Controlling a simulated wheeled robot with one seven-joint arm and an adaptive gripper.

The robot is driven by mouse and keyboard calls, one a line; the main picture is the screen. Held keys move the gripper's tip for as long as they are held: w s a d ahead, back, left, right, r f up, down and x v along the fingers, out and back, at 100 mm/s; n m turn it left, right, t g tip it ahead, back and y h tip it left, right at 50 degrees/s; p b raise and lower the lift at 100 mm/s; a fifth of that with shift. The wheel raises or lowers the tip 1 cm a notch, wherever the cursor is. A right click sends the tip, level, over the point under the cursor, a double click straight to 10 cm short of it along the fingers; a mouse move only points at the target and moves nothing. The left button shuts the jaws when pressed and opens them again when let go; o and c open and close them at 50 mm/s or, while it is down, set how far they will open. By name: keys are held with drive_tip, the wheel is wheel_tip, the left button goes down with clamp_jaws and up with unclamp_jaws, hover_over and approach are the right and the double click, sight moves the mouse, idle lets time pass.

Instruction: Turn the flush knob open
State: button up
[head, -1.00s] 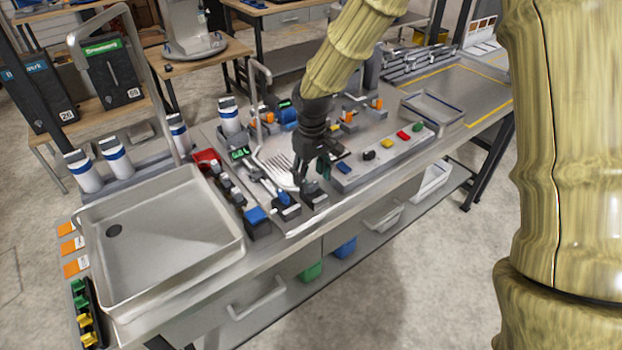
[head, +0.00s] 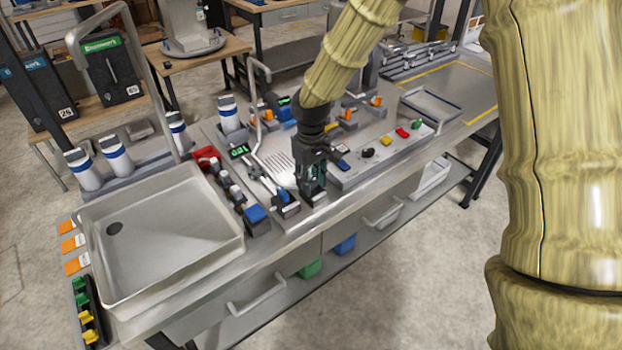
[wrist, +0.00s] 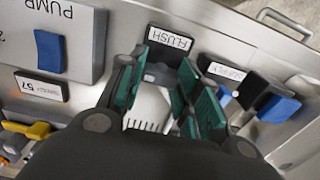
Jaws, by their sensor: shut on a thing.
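The flush unit is a small dark block near the front edge of the bench, with a white FLUSH label (wrist: 170,38) in the wrist view. In the head view the base of the flush unit (head: 316,200) shows just under my gripper (head: 312,182). In the wrist view my gripper (wrist: 163,73), with green finger pads, reaches down to the block, a finger on either side. The jaws are shut on the flush knob, which is mostly hidden between the fingers, so its angle cannot be told.
A SUPPLY unit with a blue lever (wrist: 279,108) stands close beside the flush unit. On the other side is the PUMP panel with a blue switch (wrist: 49,51). A drain grille (head: 280,168) lies behind. The steel sink (head: 170,235) is at left.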

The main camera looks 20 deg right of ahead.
drive_tip(key=shift+n, duration=0.3)
drive_tip(key=n+p, duration=0.2)
drive_tip(key=n, duration=0.1)
drive_tip(key=shift+r, duration=0.15)
drive_tip(key=n+p, duration=0.3)
drive_tip(key=n, duration=0.2)
drive_tip(key=shift+n, duration=0.4)
drive_tip(key=n+p, duration=0.2)
drive_tip(key=n, duration=0.2)
drive_tip(key=shift+n, duration=0.3)
drive_tip(key=shift+w+n+p, duration=0.1)
drive_tip(key=shift+n+p, duration=0.95)
drive_tip(key=shift+n, duration=0.85)
drive_tip(key=o, duration=1)
